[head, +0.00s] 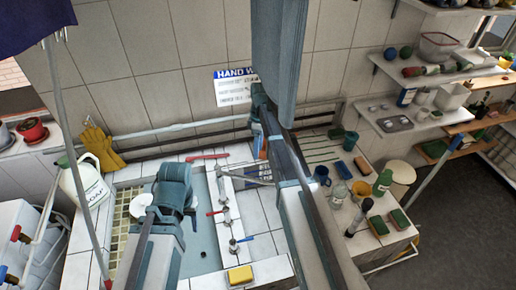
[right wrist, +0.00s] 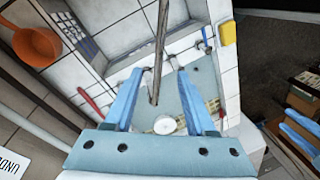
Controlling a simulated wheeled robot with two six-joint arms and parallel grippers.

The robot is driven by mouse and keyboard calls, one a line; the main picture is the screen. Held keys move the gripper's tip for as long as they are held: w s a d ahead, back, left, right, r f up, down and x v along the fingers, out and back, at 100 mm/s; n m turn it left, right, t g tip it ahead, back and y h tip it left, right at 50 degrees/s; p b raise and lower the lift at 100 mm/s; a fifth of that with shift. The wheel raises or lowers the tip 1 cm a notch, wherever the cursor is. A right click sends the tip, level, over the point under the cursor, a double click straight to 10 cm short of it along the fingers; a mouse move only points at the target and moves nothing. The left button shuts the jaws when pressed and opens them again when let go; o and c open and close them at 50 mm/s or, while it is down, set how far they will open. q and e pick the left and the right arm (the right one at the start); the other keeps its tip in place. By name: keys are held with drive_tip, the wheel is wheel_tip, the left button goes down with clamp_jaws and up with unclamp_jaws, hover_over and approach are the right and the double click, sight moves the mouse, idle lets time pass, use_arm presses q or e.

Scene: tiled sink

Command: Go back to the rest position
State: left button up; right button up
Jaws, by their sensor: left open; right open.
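My left gripper (head: 186,208) is over the sink basin (head: 202,245), pointing down. Its wrist hides most of its fingers. My right arm crosses the middle of the head view. In the right wrist view the right gripper (right wrist: 158,76) is open, with two blue fingers apart. A long metal rod (right wrist: 162,45) shows in line with the gap between them; I cannot tell whether it touches. I see nothing held.
Tap handles stand along the basin's right side. A yellow sponge (head: 240,275) lies at the front. A white jug (head: 85,182) stands at left. Shelves (head: 420,122) hang at right.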

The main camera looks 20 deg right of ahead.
drive_tip(key=s+a+f+m+t+h+b, duration=0.1)
drive_tip(key=s+a+f+m+b, duration=0.6)
drive_tip(key=s+a+f+b, duration=1.1)
drive_tip(key=s+f+h+b, duration=0.1)
drive_tip(key=s+f+b, duration=0.1)
drive_tip(key=s, duration=0.2)
drive_tip(key=shift+t, duration=0.3)
